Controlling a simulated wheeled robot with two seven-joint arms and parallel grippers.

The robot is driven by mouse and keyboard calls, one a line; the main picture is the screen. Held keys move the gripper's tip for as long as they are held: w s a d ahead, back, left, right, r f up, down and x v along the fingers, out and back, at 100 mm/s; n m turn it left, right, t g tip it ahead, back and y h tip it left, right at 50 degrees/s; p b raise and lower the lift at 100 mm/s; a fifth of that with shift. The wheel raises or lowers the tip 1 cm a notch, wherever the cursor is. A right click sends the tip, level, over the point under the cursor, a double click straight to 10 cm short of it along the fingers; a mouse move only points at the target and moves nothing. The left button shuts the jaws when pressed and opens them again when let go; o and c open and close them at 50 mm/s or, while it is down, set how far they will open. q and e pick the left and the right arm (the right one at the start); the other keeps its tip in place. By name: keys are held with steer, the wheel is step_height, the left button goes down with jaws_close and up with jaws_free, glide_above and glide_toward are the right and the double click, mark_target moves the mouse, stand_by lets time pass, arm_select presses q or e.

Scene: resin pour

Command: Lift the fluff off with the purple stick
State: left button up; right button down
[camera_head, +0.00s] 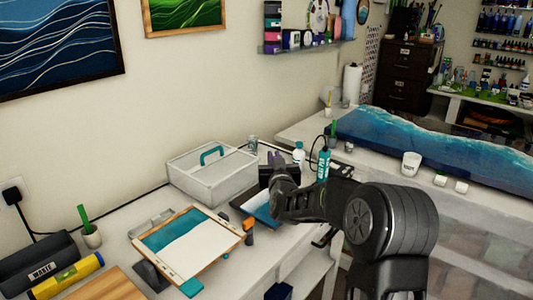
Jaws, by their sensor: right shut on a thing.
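My right gripper (281,172) reaches in from the lower right, over the back part of the white table, in front of the black box and beside the white case. A small purple tip, which looks like the purple stick (274,157), shows at its fingers. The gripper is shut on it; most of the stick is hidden. A blue resin piece (262,211) on a dark tray lies below the gripper, partly covered by it. A blue and white resin panel (190,247) in a wooden frame lies tilted at the front. The fluff is too small to make out. My left gripper is not in view.
A white case with a teal handle (211,171) stands behind the panel. White (299,153) and teal (323,163) bottles stand close behind my right gripper. A waste box (40,262) and a yellow roll (68,278) are at the left. An orange-handled tool (248,229) lies near the panel.

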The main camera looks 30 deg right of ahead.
arm_select(q)
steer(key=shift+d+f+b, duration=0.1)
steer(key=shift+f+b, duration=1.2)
steer(key=shift+b, duration=0.25)
arm_select(e)
steer(key=shift+s+f, duration=0.2)
steer(key=shift+f, duration=1.25)
steer(key=shift+s+f, duration=0.15)
steer(key=shift+f, duration=1.25)
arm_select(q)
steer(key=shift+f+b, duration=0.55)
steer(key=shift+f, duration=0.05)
arm_select(e)
steer(key=shift+f, duration=0.45)
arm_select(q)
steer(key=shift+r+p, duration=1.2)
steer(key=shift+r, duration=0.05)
arm_select(e)
steer(key=shift+r, duration=3)
